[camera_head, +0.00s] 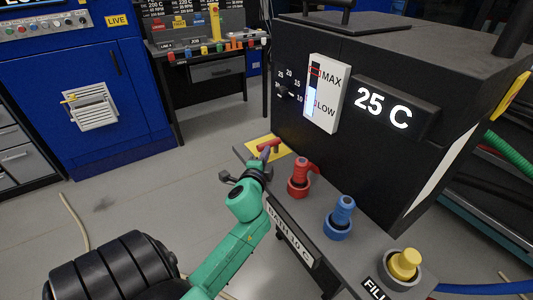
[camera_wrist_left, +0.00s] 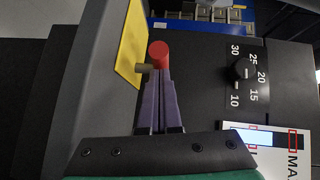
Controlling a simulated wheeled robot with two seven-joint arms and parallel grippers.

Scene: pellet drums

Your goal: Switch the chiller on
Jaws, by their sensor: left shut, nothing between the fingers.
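The black chiller (camera_head: 390,60) stands at the right, its lit display (camera_head: 384,106) reading 25 C. At the left end of its front ledge, a red switch handle (camera_head: 268,145) sits on a yellow plate (camera_head: 284,150). My left gripper (camera_head: 264,158) is shut and empty, with its fingertips right at the handle. In the left wrist view, the purple fingers (camera_wrist_left: 158,80) point at the round red end of the handle (camera_wrist_left: 159,52), beside the yellow plate (camera_wrist_left: 129,45). Whether they touch it I cannot tell. My right gripper is out of view.
A red coupling (camera_head: 300,178), a blue coupling (camera_head: 340,216) and a yellow fill cap (camera_head: 404,265) stand along the ledge. A dial (camera_head: 286,91) and a white level gauge (camera_head: 325,95) are on the chiller face. Grey floor to the left is mostly clear.

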